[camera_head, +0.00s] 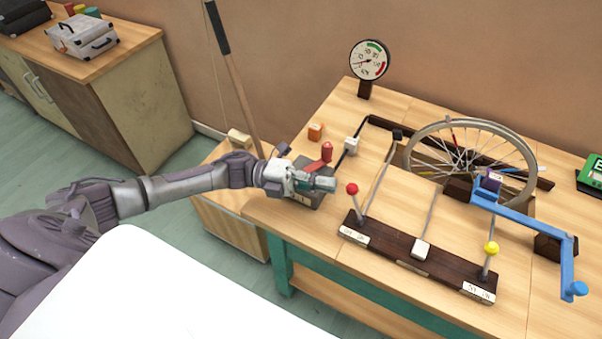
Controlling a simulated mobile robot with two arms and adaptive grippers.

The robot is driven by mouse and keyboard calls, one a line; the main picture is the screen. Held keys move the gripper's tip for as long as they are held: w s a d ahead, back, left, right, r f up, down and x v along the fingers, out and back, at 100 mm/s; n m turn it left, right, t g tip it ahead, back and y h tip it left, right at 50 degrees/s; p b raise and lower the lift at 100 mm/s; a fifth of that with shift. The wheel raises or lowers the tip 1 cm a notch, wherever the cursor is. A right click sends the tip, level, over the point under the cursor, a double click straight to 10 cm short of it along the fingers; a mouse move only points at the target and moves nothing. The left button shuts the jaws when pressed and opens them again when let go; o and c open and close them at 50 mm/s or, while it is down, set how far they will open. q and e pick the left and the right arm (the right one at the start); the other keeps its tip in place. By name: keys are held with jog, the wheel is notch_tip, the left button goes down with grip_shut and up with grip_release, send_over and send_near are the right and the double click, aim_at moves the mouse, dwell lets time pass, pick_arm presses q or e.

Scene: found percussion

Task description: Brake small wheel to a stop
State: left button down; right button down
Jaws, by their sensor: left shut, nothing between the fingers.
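A spoked wheel (408,150) stands in a dark frame on the wooden workbench. A dark base board (385,253) in front of it carries a lever with a red knob (352,188), a rod with a white block (422,249) and a lever with a yellow knob (491,249). A blue crank (567,262) is at the right of the wheel. My left gripper (333,184) is shut and empty, just left of the red knob and over a grey box (309,197) with a red lever (322,158). Whether it touches the box is unclear. My right gripper is out of view.
A round gauge (369,60) stands at the bench's back. An orange block (315,131) and a white block (351,145) lie behind my gripper. A green box (593,172) sits at the right edge. A cabinet (110,100) with a silver case (82,36) stands at left.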

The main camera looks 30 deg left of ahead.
aim_at(351, 189)
pick_arm(q)
jog(key=shift+x, duration=1)
jog(key=d+r+y+p, duration=0.3)
jog(key=y+p, duration=0.1)
jog(key=p, duration=0.5)
jog(key=shift+d+r+m+g+p, duration=0.2)
jog(key=shift+d+m+g+p, duration=0.1)
jog(key=shift+m, duration=0.1)
jog(key=shift+y, duration=0.8)
jog(key=d+p, duration=0.2)
jog(key=d+f+p, duration=0.1)
jog(key=d+p, duration=0.1)
jog(key=shift+s+d, duration=0.2)
jog(key=shift+r, duration=0.1)
